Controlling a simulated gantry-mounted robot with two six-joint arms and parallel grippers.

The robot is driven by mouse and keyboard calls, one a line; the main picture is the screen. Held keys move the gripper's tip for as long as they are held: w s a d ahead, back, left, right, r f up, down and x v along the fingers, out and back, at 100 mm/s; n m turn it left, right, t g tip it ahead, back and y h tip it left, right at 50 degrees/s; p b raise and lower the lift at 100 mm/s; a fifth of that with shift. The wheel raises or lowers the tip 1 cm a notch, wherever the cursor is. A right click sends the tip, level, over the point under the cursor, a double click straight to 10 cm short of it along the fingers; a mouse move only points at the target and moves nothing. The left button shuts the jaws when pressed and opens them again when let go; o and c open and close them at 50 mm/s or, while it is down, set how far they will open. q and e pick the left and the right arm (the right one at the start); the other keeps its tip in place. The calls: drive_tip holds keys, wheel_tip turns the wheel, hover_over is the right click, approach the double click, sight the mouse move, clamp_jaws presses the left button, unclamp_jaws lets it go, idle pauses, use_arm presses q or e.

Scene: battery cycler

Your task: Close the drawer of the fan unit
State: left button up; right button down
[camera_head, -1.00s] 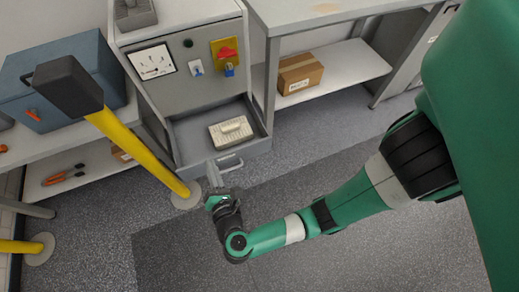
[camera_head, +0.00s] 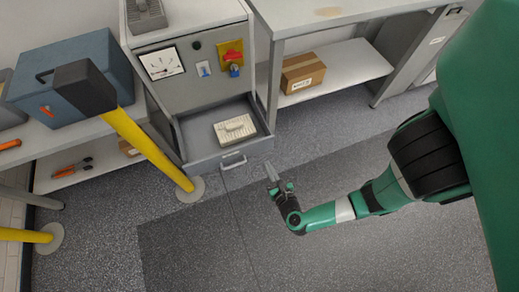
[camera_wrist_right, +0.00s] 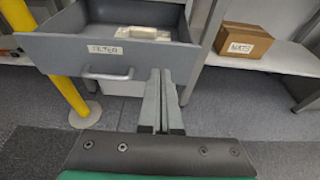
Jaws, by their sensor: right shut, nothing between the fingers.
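The fan unit (camera_head: 203,82) is a grey cabinet with a gauge and a red and yellow switch on its front. Its drawer (camera_head: 200,160) is pulled out, with a bar handle (camera_head: 232,161) on its front. A white block-like item (camera_head: 235,129) lies inside. In the right wrist view the drawer front (camera_wrist_right: 100,53) carries a label reading FILTER. My right gripper (camera_head: 269,166) is shut and empty, in front of the drawer and to the right of the handle, apart from it. The wrist view shows its fingers (camera_wrist_right: 160,75) together near the drawer's right end. My left gripper is not in view.
A yellow post (camera_head: 147,150) with a black top stands left of the drawer. A blue toolbox (camera_head: 75,75) sits on the left bench. A cardboard box (camera_head: 302,72) lies on the right bench's lower shelf. The floor in front of the drawer is clear.

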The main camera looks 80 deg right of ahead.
sight(256, 143)
drive_tip(key=b+x, duration=0.1)
drive_tip(key=x, duration=0.4)
drive_tip(key=b+x, duration=0.1)
drive_tip(key=x, duration=0.2)
drive_tip(key=shift+w+d+r+b, duration=0.1)
drive_tip(key=shift+d+r+b, duration=0.15)
drive_tip(key=shift+r+b, duration=0.05)
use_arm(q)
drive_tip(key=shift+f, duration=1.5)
use_arm(e)
drive_tip(key=shift+w+d, duration=0.2)
drive_tip(key=shift+d, duration=0.15)
drive_tip(key=shift+d, duration=0.1)
